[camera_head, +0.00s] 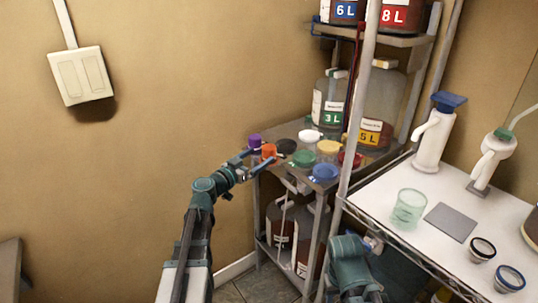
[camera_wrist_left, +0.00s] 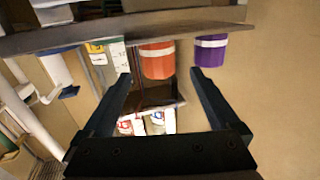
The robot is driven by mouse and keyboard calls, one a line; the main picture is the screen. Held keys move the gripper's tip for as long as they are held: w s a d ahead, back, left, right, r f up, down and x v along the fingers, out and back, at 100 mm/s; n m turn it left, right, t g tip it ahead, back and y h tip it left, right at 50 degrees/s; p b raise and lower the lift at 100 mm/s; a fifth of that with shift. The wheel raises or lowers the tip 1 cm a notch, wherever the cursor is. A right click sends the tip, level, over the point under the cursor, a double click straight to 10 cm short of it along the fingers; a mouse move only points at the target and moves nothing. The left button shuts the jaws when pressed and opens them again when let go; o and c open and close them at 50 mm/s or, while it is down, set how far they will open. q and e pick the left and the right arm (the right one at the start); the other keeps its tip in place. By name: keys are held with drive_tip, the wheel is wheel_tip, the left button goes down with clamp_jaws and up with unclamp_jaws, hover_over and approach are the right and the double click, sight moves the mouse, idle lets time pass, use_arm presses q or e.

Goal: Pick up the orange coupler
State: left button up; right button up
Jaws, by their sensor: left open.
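The orange coupler (camera_head: 268,152) stands near the left edge of the grey shelf top in the head view. My left gripper (camera_head: 259,159) is open and close to it, its fingers spread toward it. In the left wrist view the picture is upside down, and the coupler (camera_wrist_left: 158,60) with its white band shows between and beyond the two open fingers (camera_wrist_left: 161,76). I cannot tell whether the fingers touch it. Part of my right arm shows at the bottom of the head view, but its jaws do not show.
A purple piece (camera_head: 254,142) stands close beside the orange coupler. Black, green, yellow, blue, white and red pieces share the shelf top (camera_head: 290,166). Large jugs stand behind. A white-topped rack (camera_head: 383,196) with a glass and pump bottles is at right.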

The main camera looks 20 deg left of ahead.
sight(264, 153)
use_arm(q)
drive_tip(key=shift+x, duration=1.65)
drive_tip(key=x, duration=0.5)
drive_tip(key=shift+w+d+r, duration=0.1)
drive_tip(key=shift+d, duration=0.05)
drive_tip(key=shift+c, duration=0.2)
clamp_jaws()
drive_tip(key=shift+r+p, duration=0.2)
drive_tip(key=shift+p, duration=0.1)
